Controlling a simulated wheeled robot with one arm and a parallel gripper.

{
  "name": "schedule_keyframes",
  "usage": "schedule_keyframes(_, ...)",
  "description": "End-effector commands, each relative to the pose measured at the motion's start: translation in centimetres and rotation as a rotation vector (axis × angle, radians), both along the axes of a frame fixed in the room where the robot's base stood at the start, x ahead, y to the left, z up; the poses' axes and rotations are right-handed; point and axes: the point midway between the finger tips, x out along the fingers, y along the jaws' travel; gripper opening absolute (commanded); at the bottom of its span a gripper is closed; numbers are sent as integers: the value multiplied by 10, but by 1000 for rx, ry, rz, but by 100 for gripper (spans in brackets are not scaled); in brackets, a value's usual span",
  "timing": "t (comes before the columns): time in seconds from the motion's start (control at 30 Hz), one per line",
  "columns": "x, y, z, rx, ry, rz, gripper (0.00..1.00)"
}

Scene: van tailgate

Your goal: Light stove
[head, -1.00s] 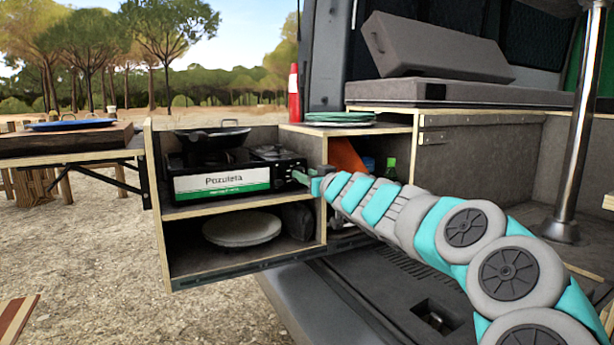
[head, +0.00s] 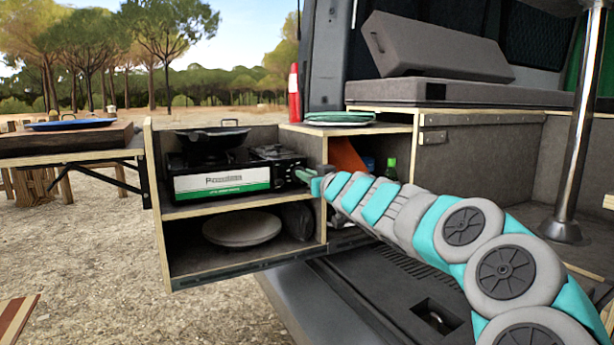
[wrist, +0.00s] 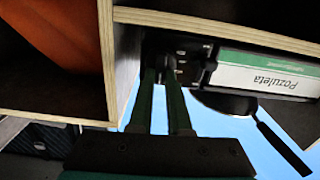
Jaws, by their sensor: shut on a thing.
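The camping stove (head: 222,184) with a white and green "Pozuleta" front sits on the upper shelf of the pull-out unit. A black pan (head: 215,135) stands on it. My gripper (head: 303,177) reaches the right end of the stove's front, where the control knob is. In the wrist view, which is upside down, the stove front (wrist: 265,72) shows at the right. My gripper's two green fingers (wrist: 167,68) are close together at the stove's dark control end, shut on the stove knob. The knob itself is small, dark and mostly hidden between the fingertips.
The wooden shelf edge (wrist: 215,28) and a divider (wrist: 107,60) run close beside my fingers. A plate (head: 242,229) lies on the lower shelf. An orange object (head: 346,156) sits in the compartment to the right.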

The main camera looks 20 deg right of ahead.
Motion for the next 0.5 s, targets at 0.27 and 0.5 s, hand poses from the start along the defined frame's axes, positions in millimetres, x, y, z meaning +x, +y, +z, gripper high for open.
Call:
schedule_keyframes(0.27,-1,-1,0,-171,-4,-6,0)
schedule_keyframes(0.5,-1,1,-1,-396,-12,-6,0)
